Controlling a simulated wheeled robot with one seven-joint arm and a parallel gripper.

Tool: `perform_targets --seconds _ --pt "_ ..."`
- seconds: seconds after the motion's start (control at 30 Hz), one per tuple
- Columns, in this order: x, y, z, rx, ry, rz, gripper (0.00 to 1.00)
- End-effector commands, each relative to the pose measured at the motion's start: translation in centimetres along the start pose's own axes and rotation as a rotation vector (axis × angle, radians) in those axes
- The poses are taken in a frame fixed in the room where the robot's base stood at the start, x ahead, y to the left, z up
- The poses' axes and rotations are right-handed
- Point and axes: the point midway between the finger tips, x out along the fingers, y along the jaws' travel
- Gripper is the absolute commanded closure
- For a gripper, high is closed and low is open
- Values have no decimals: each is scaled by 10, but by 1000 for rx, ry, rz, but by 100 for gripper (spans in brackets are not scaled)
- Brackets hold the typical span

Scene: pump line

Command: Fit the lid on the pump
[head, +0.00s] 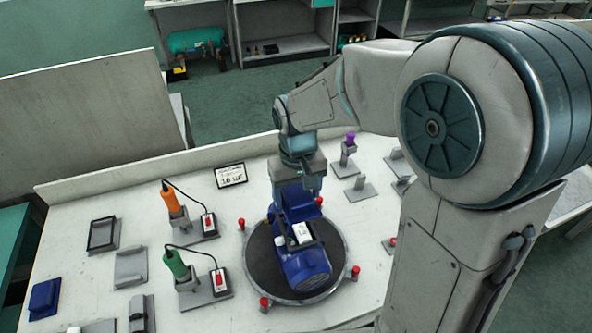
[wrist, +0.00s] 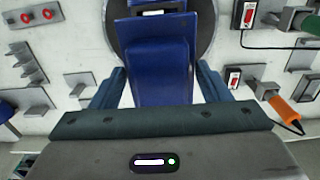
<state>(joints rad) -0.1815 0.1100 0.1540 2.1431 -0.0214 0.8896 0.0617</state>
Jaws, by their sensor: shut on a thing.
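The blue pump (head: 308,268) lies on a dark round turntable (head: 262,272). It has a white block (head: 302,233) on top and also shows in the wrist view (wrist: 165,27). My gripper (head: 298,186) is over the pump's far end, pointing down. It is shut on a blue flat piece, apparently the lid (wrist: 163,78), which shows between the fingers in the wrist view. The held piece overlaps the pump in both views, so I cannot tell whether they touch. In the head view my gripper hides part of it.
Red knobs (head: 355,271) stand around the turntable. An orange screwdriver (head: 170,201) and a green one (head: 175,264) stand in holders at left. A blue block (head: 45,297) lies at the near left. Grey fixtures (head: 131,267) and a small sign (head: 231,175) share the table.

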Motion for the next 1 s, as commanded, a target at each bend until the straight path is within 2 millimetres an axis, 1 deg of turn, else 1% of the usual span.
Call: perform_targets --seconds 0.27,0.47,0.8,1.0 --pt "7 2 0 5 0 0 53" --pt "23 4 0 9 -1 0 53" --pt "56 3 0 7 0 0 53" --pt "65 3 0 6 1 0 53"
